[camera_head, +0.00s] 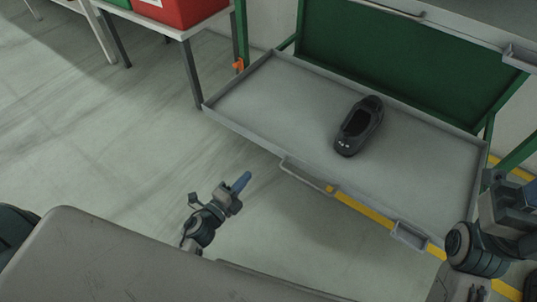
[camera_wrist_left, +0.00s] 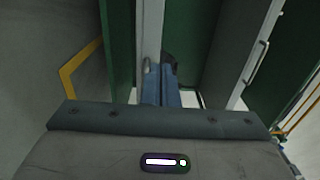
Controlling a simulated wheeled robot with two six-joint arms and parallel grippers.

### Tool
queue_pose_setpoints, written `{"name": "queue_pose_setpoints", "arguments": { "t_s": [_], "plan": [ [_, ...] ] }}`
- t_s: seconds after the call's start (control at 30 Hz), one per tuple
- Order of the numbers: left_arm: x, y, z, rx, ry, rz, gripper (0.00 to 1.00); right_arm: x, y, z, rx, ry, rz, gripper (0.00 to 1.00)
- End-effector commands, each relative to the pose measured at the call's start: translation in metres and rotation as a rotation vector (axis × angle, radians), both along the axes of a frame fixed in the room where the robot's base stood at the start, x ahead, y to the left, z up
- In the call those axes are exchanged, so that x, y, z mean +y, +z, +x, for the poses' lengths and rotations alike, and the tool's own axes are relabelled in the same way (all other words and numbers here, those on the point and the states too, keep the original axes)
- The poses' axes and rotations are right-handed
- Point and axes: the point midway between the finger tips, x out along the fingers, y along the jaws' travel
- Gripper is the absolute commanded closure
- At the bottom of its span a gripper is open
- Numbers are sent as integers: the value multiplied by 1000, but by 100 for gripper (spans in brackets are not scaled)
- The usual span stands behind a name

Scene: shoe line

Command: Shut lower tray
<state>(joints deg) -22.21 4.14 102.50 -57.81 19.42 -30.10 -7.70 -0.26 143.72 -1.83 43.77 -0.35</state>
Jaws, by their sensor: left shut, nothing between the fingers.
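The lower tray (camera_head: 270,92) is a grey shallow tray standing pulled out from a green rack in the head view. A dark shoe (camera_head: 359,126) lies on it, right of its middle. A bar handle (camera_head: 303,175) sits on its front edge. My left gripper (camera_head: 243,181) has blue fingers and is shut and empty. It is in front of the tray, left of the handle and apart from it in the head view. The shut fingers also show in the left wrist view (camera_wrist_left: 160,84). My right gripper (camera_head: 519,200) is at the right edge, partly cut off; its fingers are unclear.
An upper tray with a handle (camera_head: 397,10) is at the top right. A table (camera_head: 150,22) with a red bin (camera_head: 187,10) stands at the back left. A grey surface (camera_head: 120,262) fills the lower left. The floor left of the tray is clear.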

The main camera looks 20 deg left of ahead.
Motion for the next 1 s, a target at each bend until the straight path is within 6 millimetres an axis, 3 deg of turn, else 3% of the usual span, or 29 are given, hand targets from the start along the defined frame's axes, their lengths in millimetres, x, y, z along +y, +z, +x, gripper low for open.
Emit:
{"name": "queue_pose_setpoints", "arguments": {
  "t_s": [0.5, 0.7, 1.0],
  "plan": [
    [-33, 1, 99, -4, -1, -5, 100, 0, -6, 1, 7, 1, -6, 55],
    [-38, 2, 116, -2, -1, -6, 100, 0, -7, 2, 9, -1, -3, 55],
    [-39, 2, 119, -1, -1, -6, 100, 0, -4, 2, -3, -4, 13, 55]
  ]
}}
